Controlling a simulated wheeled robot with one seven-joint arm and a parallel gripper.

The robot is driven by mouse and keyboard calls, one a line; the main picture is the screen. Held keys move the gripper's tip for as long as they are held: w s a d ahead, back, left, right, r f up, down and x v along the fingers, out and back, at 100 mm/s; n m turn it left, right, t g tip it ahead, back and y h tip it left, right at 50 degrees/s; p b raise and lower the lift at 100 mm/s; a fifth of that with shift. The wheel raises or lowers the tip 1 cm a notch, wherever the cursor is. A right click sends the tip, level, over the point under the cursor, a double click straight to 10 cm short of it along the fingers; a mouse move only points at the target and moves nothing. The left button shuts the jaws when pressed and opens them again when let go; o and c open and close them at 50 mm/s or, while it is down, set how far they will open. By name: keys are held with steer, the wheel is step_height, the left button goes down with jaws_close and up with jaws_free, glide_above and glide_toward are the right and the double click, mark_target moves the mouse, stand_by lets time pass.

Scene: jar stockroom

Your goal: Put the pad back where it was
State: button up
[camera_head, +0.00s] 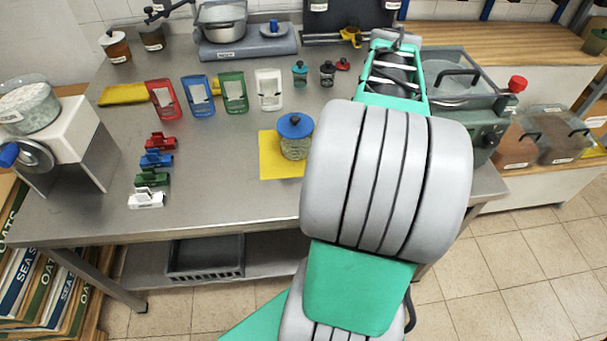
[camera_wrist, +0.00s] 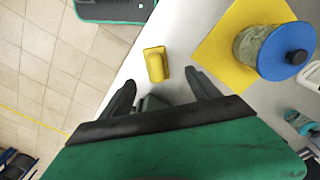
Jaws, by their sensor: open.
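A small yellow block-like piece (camera_wrist: 156,64), possibly the pad, lies on the table close to its edge in the wrist view. My arm hides that spot in the head view. My gripper (camera_wrist: 160,84) is open and empty, with its two dark fingers pointing toward the yellow piece; I cannot tell the height between them. A flat yellow mat (camera_head: 270,165) lies on the table with a blue-lidded glass jar (camera_head: 295,137) on it. Both also show in the wrist view, the mat (camera_wrist: 215,55) and the jar (camera_wrist: 262,52), beside the yellow piece.
Red, blue, green and white clips (camera_head: 152,179) stand at the table's left. Coloured frames (camera_head: 198,95) and small jars (camera_head: 300,73) stand farther back. A flat yellow item (camera_head: 123,94) lies back left. A grey-green machine (camera_head: 480,125) stands on the right. The front middle is clear.

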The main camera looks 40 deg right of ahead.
steer(key=w+a+n+t, duration=0.1)
steer(key=w+a+n, duration=0.3)
steer(key=a, duration=0.5)
steer(key=w+a+n, duration=0.3)
steer(key=a+n, duration=0.1)
steer(key=a, duration=0.4)
steer(key=s+a+f+n+t, duration=0.1)
steer(key=a+n, duration=0.5)
steer(key=a, duration=0.7)
steer(key=shift+s+a+f+n+t, duration=0.15)
steer(key=shift+a+f+n+t, duration=0.25)
steer(key=shift+f, duration=0.35)
steer(key=shift+d+r+p, duration=0.15)
steer(key=shift+r+p, duration=1.05)
steer(key=shift+r, duration=0.3)
